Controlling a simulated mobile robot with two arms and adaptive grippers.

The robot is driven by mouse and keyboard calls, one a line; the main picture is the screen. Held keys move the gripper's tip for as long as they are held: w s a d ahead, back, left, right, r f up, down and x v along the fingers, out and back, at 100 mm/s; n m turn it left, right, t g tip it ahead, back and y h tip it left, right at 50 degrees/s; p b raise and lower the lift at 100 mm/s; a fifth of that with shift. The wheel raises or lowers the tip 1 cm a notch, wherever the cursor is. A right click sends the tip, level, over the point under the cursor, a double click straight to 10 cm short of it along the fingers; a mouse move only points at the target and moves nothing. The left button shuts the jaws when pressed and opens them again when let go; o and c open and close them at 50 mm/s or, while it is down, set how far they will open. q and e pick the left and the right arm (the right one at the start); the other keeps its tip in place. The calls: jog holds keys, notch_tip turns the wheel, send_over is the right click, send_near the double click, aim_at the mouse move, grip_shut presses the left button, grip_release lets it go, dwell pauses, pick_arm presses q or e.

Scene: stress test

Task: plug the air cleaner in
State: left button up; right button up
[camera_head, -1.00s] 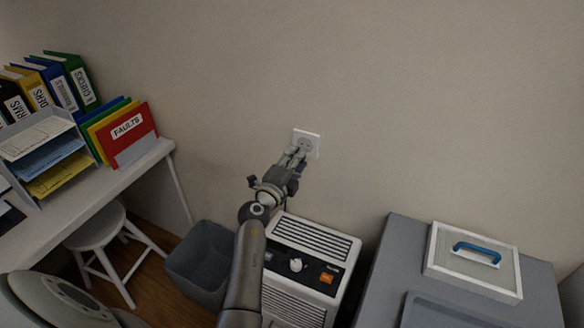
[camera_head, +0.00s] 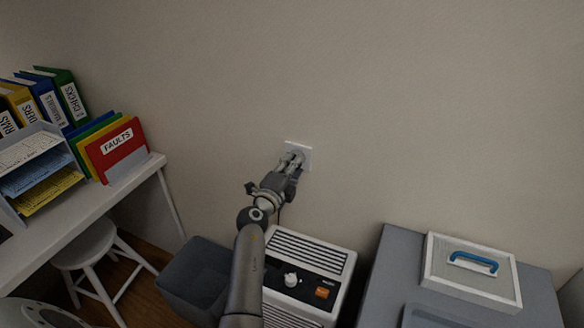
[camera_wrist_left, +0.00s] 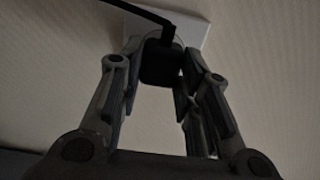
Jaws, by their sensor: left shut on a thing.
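The white wall socket (camera_head: 305,149) is on the bare wall above the air cleaner. The air cleaner (camera_head: 310,262) is a white box with dark grilles, a knob and an orange label, standing below the socket. My left gripper (camera_head: 291,160) is at the socket. In the left wrist view my left gripper (camera_wrist_left: 160,80) is shut on a black plug (camera_wrist_left: 160,62) with a black cord (camera_wrist_left: 140,10). The plug is in front of the white socket plate (camera_wrist_left: 195,27); I cannot tell whether its pins are in. My right gripper is not in view.
A grey bin (camera_head: 193,280) stands left of the air cleaner. A grey cabinet (camera_head: 395,262) with a blue-handled case (camera_head: 440,262) stands to the right. A white desk (camera_head: 110,192) with folders and a stool (camera_head: 85,246) are at left. The upper wall is clear.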

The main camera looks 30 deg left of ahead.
pick_arm(q)
jog(key=shift+p, duration=1.1)
dwell(1.3)
jog(key=shift+w, duration=0.45)
dwell(0.4)
jog(key=o, duration=1)
jog(key=shift+o, duration=0.2)
jog(key=shift+s, duration=0.1)
jog(key=s, duration=0.7)
jog(key=shift+s+d, duration=0.15)
jog(key=shift+d, duration=0.05)
jog(key=shift+r, duration=0.1)
